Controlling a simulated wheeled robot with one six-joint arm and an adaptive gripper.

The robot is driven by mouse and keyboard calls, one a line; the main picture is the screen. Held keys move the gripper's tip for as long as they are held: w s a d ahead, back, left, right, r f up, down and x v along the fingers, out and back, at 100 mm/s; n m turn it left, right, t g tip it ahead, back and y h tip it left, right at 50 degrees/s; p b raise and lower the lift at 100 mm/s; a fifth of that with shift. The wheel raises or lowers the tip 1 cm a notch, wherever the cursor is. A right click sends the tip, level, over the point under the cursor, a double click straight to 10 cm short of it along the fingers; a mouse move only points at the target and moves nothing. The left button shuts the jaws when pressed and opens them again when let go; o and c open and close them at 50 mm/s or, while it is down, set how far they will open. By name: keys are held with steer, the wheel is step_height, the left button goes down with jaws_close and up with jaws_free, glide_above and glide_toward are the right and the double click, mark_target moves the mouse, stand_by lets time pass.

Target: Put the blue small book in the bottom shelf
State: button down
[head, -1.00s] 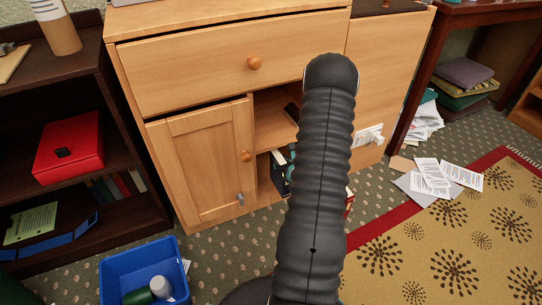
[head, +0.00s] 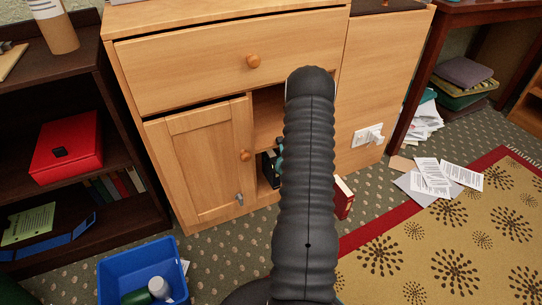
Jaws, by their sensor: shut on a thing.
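A small dark blue book (head: 271,170) with a pale edge shows just left of my arm, in front of or inside the lower opening of the wooden cabinet; the depth is hard to tell. My gripper (head: 281,151) shows only as a small teal and dark part at the book's upper right, shut on it. My arm hides the rest of the gripper and book. The bottom shelf (head: 264,193) of the cabinet's open bay shows only as a narrow strip beneath the book.
A shut cabinet door (head: 200,165) is left of the bay. A red book (head: 343,197) stands on the floor right of my arm, close to the cabinet. A blue bin (head: 115,275) is at front left. A dark bookcase (head: 125,205) stands at left.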

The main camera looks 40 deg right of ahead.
steer(key=shift+f, duration=0.1)
steer(key=c, duration=1.2)
jaws_free()
steer(key=shift+f, duration=0.1)
steer(key=o, duration=0.4)
steer(key=shift+o, duration=0.2)
steer(key=shift+r, duration=0.35)
steer(key=p+v, duration=0.1)
steer(key=v, duration=1.1)
steer(key=shift+f, duration=0.1)
